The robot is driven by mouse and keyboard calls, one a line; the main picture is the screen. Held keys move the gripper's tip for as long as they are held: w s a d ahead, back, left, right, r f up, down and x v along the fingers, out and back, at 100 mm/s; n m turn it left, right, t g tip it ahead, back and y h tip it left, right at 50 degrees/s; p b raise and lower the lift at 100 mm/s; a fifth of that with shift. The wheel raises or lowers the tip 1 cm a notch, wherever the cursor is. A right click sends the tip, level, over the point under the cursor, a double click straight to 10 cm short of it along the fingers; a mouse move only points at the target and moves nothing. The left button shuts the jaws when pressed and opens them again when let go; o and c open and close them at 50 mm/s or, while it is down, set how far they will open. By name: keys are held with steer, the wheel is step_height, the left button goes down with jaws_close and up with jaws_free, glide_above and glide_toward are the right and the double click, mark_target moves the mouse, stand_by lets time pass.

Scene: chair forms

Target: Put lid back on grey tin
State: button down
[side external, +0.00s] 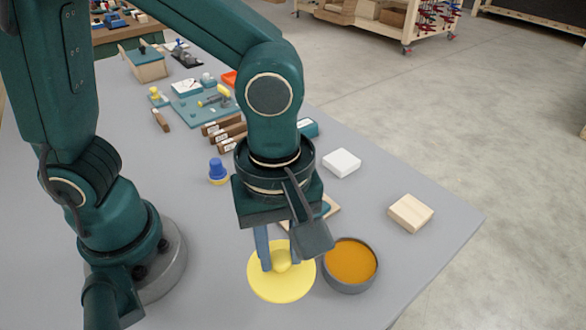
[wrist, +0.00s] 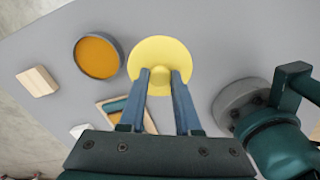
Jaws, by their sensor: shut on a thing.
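The grey tin (side external: 350,266) stands upright and uncovered on the table, with orange-brown contents showing inside. It also shows in the wrist view (wrist: 98,57), left of the lid. The yellow round lid (side external: 270,286) has a knob in its middle and is just left of the tin in the side view. It shows in the wrist view (wrist: 160,60) too. My gripper (side external: 280,262) is shut on the lid's knob, a finger on each side (wrist: 160,82). I cannot tell whether the lid touches the table.
A wooden block (side external: 410,213) and a white block (side external: 342,163) lie behind the tin. A shallow wooden tray (wrist: 112,106) is close to my gripper. A blue-topped item (side external: 217,170) stands at the left. The grey table (side external: 440,255) is bare right of the tin, near its edge.

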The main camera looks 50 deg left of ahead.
steer(key=w+a+r, duration=0.3)
steer(key=a+r, duration=0.1)
steer(key=a, duration=0.3)
steer(key=w+d+r+n, duration=0.3)
steer(key=w+d+n, duration=0.1)
steer(key=w, duration=0.1)
steer(key=shift+w+d+f, duration=0.4)
steer(key=shift+d+f, duration=0.65)
steer(key=shift+f, duration=0.6)
steer(key=shift+w+d+f, duration=0.4)
steer(key=shift+d+f, duration=0.65)
steer(key=shift+f, duration=0.55)
steer(key=shift+w+d+f, duration=0.4)
steer(key=shift+d+f, duration=0.65)
steer(key=shift+f, duration=0.6)
steer(key=shift+f, duration=0.15)
steer(key=shift+c, duration=0.2)
jaws_free()
